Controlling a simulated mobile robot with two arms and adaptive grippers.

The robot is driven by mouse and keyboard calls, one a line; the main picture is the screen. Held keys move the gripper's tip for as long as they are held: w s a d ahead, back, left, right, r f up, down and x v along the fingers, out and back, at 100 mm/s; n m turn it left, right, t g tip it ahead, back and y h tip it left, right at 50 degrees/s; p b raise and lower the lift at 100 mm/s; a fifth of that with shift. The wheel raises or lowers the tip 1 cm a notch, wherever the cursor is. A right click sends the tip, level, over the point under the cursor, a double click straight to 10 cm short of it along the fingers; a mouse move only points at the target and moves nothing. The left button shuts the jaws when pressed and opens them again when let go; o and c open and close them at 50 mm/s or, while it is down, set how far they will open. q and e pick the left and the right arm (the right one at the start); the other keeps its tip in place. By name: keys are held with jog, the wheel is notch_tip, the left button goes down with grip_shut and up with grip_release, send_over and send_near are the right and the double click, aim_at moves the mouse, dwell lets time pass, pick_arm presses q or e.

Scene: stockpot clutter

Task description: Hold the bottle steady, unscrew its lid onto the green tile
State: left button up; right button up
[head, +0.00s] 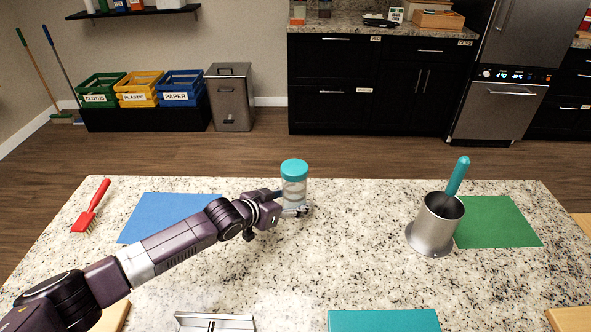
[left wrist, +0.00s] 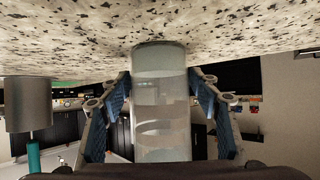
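A clear bottle (head: 294,192) with a teal lid (head: 294,167) stands upright near the middle of the speckled counter. My left gripper (head: 292,205) has its fingers low on either side of it. In the left wrist view the clear bottle (left wrist: 160,115) fills the space between the blue finger pads, its base at or close to the counter. The pads are very near its sides; I cannot tell whether they press on it. The lid is out of that view. The green tile (head: 497,222) lies bare at the right. My right gripper is not in view.
A steel pot (head: 434,228) with a teal-handled tool (head: 457,176) stands between bottle and green tile, at the tile's left edge. A blue tile (head: 160,212) and red brush (head: 91,207) lie left. A teal item (head: 383,320) lies at the front edge. Counter between bottle and pot is clear.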

pick_arm(q)
jog(key=shift+o, duration=1.3)
jog(key=v, duration=1.2)
jog(key=shift+s, duration=0.15)
